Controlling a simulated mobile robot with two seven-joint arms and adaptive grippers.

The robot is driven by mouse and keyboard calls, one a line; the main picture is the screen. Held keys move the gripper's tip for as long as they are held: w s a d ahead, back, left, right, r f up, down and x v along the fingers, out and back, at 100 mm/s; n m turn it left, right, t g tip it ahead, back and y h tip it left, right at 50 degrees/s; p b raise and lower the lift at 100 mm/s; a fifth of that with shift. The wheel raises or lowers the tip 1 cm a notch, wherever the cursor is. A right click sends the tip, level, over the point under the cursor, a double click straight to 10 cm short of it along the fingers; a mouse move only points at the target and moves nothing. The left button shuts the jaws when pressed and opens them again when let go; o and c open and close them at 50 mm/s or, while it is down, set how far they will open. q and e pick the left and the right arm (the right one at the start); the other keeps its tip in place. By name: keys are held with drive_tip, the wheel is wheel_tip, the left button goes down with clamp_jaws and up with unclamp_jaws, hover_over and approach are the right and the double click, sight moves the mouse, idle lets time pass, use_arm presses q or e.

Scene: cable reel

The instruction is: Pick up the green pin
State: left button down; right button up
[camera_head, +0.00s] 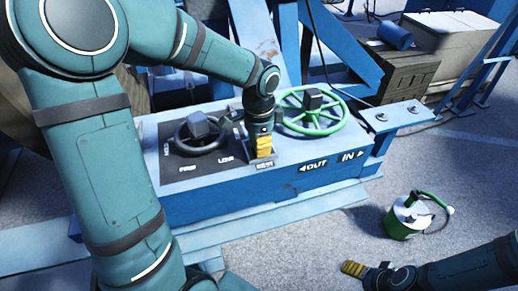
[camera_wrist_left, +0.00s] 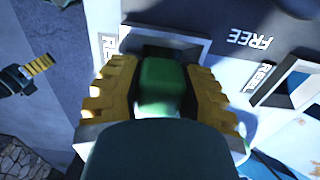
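The green pin (camera_wrist_left: 161,78) shows in the left wrist view, standing at a slot beside a printed label on the grey panel. My left gripper (camera_wrist_left: 160,92) has one yellow finger on each side of it, and both fingers look flush against its sides. In the head view my left gripper (camera_head: 264,146) points down at the front edge of the control box, and the pin is hidden there. My right gripper (camera_head: 354,268) is low at the right, over the floor, away from the box. Its finger gap does not show.
The blue control box (camera_head: 225,180) carries a dark handwheel (camera_head: 198,130) and a green handwheel (camera_head: 312,110), close on both sides of my left gripper. A green and white canister (camera_head: 408,217) stands on the floor at right. Wooden blocks (camera_head: 395,75) are behind.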

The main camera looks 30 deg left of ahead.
idle(0.4)
use_arm(q)
drive_tip(key=shift+w+r, duration=0.1)
drive_tip(key=shift+r, duration=0.35)
wheel_tip(320, 180, up, 28)
drive_tip(key=p, duration=1)
drive_tip(key=shift+p, duration=0.3)
idle(0.6)
idle(0.8)
